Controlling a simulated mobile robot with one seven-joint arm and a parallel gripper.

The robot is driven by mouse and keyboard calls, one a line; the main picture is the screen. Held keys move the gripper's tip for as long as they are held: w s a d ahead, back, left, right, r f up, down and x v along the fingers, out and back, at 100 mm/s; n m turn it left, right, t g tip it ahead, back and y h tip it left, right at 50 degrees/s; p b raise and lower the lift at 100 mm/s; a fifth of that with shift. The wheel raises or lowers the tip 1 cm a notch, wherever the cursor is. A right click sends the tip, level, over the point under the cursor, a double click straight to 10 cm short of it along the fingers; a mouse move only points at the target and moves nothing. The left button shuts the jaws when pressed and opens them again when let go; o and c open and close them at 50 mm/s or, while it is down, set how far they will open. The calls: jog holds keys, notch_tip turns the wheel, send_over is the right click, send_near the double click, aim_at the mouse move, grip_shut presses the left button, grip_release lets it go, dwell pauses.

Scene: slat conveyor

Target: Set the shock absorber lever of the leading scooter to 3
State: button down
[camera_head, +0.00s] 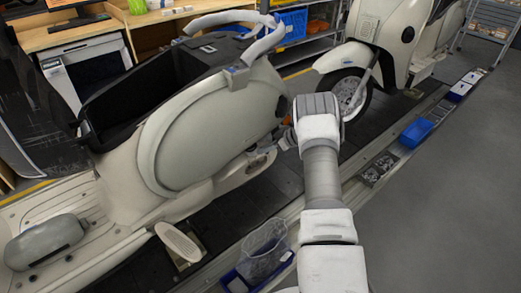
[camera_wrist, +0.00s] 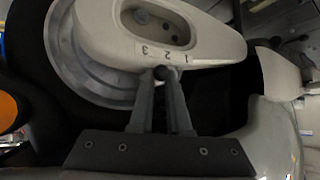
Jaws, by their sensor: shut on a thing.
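In the wrist view, a pale cream cover (camera_wrist: 215,45) on a scooter carries the dark printed numbers 3, 2 and 1, from left to right. The rest of the lever is hidden. In the head view, my arm reaches to the end of the large cream scooter (camera_head: 205,135); the lever is hidden there. A second cream scooter (camera_head: 385,25) stands behind it at the upper right.
A grey wheel disc (camera_wrist: 75,55) and dark tyre lie beside the cover. The floor at right (camera_head: 460,200) is clear.

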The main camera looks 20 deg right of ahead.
jog(key=shift+w+d+n+g, duration=0.15)
jog(key=shift+w+n+g, duration=0.05)
jog(key=shift+n+g, duration=0.2)
dwell(0.3)
jog(key=c, duration=0.9)
grip_release()
jog(key=shift+r, duration=0.1)
jog(key=v, duration=0.8)
jog(key=p+v, duration=0.1)
jog(key=v, duration=0.8)
jog(key=shift+d, duration=0.35)
